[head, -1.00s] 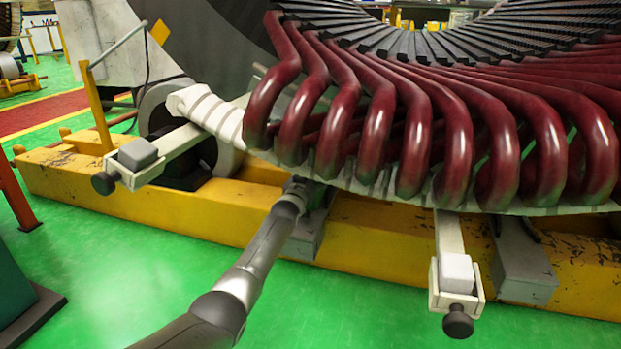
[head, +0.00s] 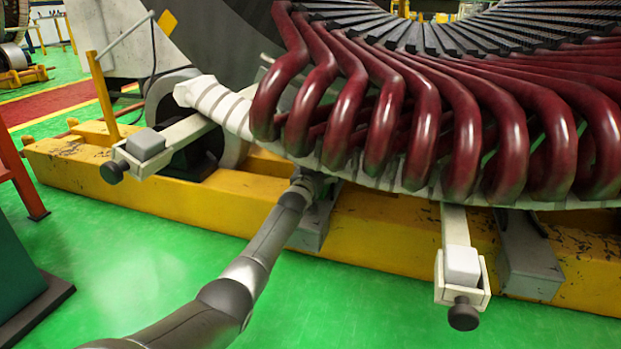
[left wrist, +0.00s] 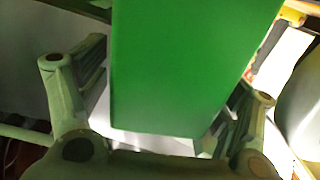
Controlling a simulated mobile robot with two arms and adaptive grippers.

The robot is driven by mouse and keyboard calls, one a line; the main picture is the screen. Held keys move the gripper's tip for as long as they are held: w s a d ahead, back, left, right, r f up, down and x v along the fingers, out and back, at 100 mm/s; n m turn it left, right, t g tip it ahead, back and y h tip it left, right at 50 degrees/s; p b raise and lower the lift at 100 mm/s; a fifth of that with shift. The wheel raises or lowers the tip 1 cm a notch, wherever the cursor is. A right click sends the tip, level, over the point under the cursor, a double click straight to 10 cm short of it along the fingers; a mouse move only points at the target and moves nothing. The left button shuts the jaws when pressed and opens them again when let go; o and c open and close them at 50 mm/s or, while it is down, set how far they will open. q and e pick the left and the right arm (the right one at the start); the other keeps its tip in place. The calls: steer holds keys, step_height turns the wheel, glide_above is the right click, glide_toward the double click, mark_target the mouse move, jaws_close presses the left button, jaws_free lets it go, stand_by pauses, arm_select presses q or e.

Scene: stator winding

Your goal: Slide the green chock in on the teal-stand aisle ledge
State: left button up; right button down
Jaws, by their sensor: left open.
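The green chock (left wrist: 178,65) fills the middle of the left wrist view as a flat bright green block. My left gripper (left wrist: 168,72) is open, with one finger on each side of the chock; I see gaps beside it, and its far end is out of frame. In the head view my left gripper (head: 312,184) reaches under the red coil ends, beside a grey block on the yellow base, and its fingers are mostly hidden. I cannot make out the chock clearly there. A teal stand (head: 22,275) is at the left edge. My right gripper is out of view.
Red coil ends (head: 420,125) overhang the arm's end. The yellow base beam (head: 230,215) runs across below them. White brackets with black knobs stick out at left (head: 140,152) and right (head: 462,275). The green floor in front is clear.

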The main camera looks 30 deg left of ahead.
arm_select(q)
steer(key=shift+v, duration=5.65)
steer(key=shift+r, duration=0.1)
